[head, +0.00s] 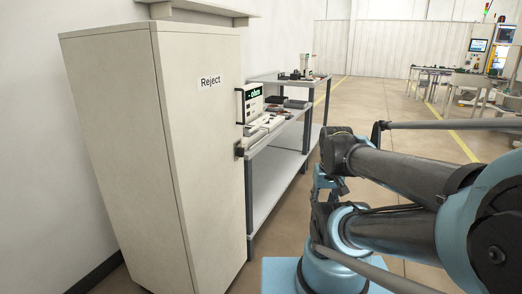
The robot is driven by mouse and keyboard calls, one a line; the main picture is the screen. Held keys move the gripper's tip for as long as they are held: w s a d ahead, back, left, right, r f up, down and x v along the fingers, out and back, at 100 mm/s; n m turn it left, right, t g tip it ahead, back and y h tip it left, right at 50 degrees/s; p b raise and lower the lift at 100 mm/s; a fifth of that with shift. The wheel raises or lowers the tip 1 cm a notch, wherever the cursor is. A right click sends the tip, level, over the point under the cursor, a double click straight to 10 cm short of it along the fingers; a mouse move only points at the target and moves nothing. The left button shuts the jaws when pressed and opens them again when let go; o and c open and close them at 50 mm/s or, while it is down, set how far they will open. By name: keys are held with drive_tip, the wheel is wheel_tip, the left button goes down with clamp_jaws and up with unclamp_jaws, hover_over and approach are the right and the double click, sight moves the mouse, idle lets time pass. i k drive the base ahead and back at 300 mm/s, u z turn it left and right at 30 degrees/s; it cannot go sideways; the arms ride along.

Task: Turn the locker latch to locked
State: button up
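The locker (205,130) is a tall beige cabinet at the left, labelled "Reject", and its door looks shut. A dark vertical handle (240,106) stands on the door's right edge. Below it is a small dark latch (239,152) at the same edge. The latch is too small to tell which way it is turned. My arm fills the right of the head view, with black links and light blue joints, to the right of the locker and apart from it. I cannot make out my gripper in this view.
A grey shelf bench (280,170) stands just behind the locker, holding a meter with a green display (253,93) and other devices. A ledge (205,8) juts above the locker. Floor is clear between bench and my arm. Tables (465,80) stand far right.

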sight(240, 150)
drive_tip(key=k, duration=1.75)
drive_tip(key=u, duration=0.45)
drive_tip(key=i, duration=0.95)
drive_tip(key=z, duration=0.05)
